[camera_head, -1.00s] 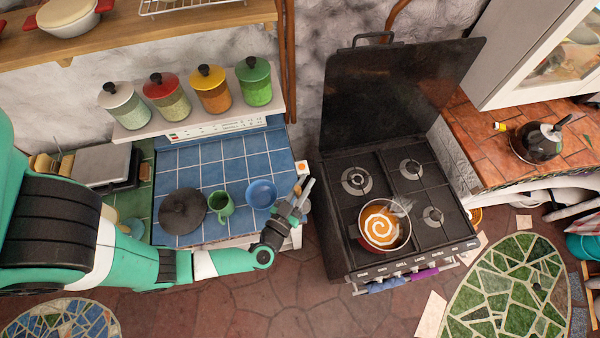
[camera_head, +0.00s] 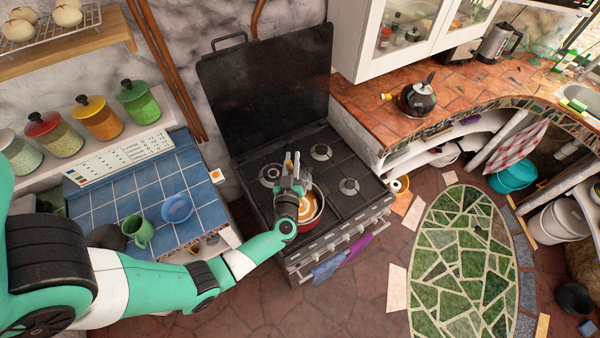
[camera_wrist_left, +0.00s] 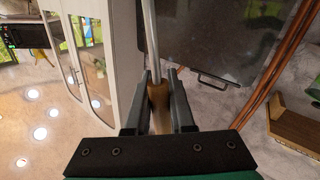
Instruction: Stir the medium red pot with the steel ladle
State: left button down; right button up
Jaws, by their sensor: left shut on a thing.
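The medium red pot (camera_head: 317,221) stands on a front burner of the stove, with orange soup and a pale swirl (camera_head: 307,206) inside. My left gripper (camera_head: 291,180) is at the pot's back-left side and its wrist covers part of the pot. In the left wrist view the gripper (camera_wrist_left: 159,95) is shut on the brown handle (camera_wrist_left: 160,108) of the steel ladle. The ladle's thin steel shaft (camera_wrist_left: 150,40) runs out beyond the fingers. The ladle's bowl is not visible, so I cannot tell whether it touches the soup. My right gripper is not in view.
The black stove (camera_head: 328,175) has its lid raised behind the burners. Left of it, a blue-tiled counter (camera_head: 120,195) holds a green mug (camera_head: 138,230) and a blue bowl (camera_head: 176,208). A dark kettle (camera_head: 417,100) stands on the right counter. The other burners are clear.

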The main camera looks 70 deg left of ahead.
pick_arm(q)
notch_tip(320, 180, down, 15)
jog(key=b, duration=1.3)
jog(key=shift+r, duration=0.15)
